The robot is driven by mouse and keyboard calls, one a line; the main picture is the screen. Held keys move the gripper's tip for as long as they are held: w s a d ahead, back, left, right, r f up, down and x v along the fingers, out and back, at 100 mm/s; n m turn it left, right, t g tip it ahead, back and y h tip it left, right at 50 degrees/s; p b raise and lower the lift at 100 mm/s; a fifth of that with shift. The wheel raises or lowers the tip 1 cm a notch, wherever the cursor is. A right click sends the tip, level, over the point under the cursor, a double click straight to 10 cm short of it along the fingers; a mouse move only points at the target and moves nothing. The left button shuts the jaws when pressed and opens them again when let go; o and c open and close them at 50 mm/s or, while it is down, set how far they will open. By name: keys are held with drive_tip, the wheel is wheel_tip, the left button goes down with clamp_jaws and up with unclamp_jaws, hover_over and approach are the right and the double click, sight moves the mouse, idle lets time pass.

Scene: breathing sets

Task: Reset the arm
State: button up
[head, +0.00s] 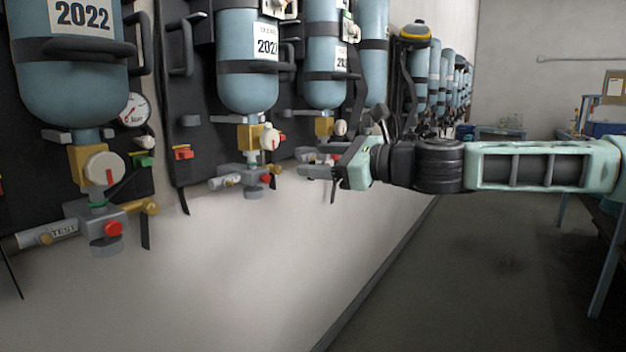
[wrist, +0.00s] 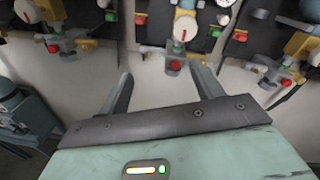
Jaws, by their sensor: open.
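My arm (head: 530,166) reaches in from the right edge of the head view, nearly level. My gripper (head: 318,172) points left toward the wall of breathing sets, near the valves of the second and third sets. Its fingers are thin in this view and partly overlap the valve behind. In the wrist view my gripper (wrist: 160,88) shows two fingers spread apart with nothing between them. A grey valve with a red button (wrist: 174,62) lies beyond the fingertips, and a gap of pale wall shows between. I cannot tell the exact distance to it.
Blue cylinders (head: 70,75) with black backplates hang in a row along the left wall. A gauge (head: 134,110) sits beside the nearest one. The grey floor (head: 470,270) is clear. A bench (head: 600,190) stands at the right edge.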

drive_tip(key=s+a+f+n+g+h, duration=0.2)
drive_tip(key=s+a+f+n+g, duration=0.4)
drive_tip(key=s+f, duration=0.35)
drive_tip(key=s+a+f+n+g+h, duration=0.25)
drive_tip(key=s+a+f+n, duration=0.25)
drive_tip(key=s+f+n, duration=0.5)
drive_tip(key=s+d+f+n+g+h, duration=0.2)
drive_tip(key=s+d+f+n+h, duration=0.35)
drive_tip(key=s, duration=0.45)
drive_tip(key=s+d+r+n+h, duration=0.1)
drive_tip(key=s+d+n+h, duration=0.1)
drive_tip(key=d, duration=0.5)
drive_tip(key=s+d+r+n+h, duration=0.1)
drive_tip(key=s+d+r+n, duration=0.1)
drive_tip(key=s+d+n, duration=0.3)
drive_tip(key=shift+s+d+t+h, duration=0.2)
drive_tip(key=shift+d+t+h, duration=0.2)
drive_tip(key=shift+d, duration=0.55)
